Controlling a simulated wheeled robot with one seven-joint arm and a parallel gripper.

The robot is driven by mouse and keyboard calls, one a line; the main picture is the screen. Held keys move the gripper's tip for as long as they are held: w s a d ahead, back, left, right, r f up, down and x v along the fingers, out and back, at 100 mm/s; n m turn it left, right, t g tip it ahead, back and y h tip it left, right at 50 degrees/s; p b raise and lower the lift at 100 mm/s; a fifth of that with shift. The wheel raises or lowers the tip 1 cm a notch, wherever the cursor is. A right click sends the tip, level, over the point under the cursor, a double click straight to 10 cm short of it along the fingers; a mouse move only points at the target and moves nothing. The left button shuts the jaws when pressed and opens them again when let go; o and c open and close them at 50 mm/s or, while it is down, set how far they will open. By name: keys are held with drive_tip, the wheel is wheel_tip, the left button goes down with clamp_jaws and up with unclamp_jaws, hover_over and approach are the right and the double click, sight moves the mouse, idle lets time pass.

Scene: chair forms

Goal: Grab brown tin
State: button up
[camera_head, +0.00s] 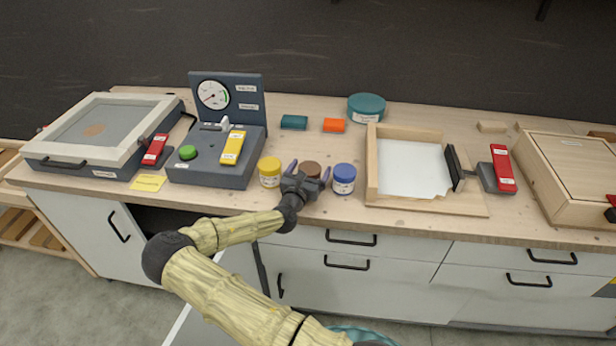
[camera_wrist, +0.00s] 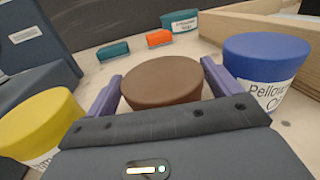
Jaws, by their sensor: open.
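The brown tin (camera_head: 310,169) stands on the wooden bench between a yellow tin (camera_head: 269,171) and a blue tin (camera_head: 344,178). In the wrist view its brown lid (camera_wrist: 163,80) fills the middle, and its lower body is hidden by my gripper. My gripper (camera_head: 308,174) is open at the tin, with one purple finger on each side of it. In the wrist view the fingers (camera_wrist: 160,88) flank the lid, and a narrow gap shows at the left finger. I cannot tell whether either finger touches the tin.
The yellow tin (camera_wrist: 42,125) is close on the left and the blue tin (camera_wrist: 264,70) close on the right. A dark gauge device (camera_head: 215,160) stands left, a wooden tray (camera_head: 372,165) right. Teal (camera_head: 294,122) and orange (camera_head: 334,125) blocks and a teal round tin (camera_head: 366,107) lie behind.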

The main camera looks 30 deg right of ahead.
drive_tip(key=shift+s+d, duration=0.25)
drive_tip(key=shift+d, duration=0.05)
drive_tip(key=shift+c, duration=0.4)
drive_tip(key=shift+a, duration=0.1)
drive_tip(key=c, duration=1.1)
drive_tip(key=shift+w, duration=0.1)
drive_tip(key=shift+r, duration=0.1)
wheel_tip(320, 180, up, 10)
drive_tip(key=shift+f, duration=0.1)
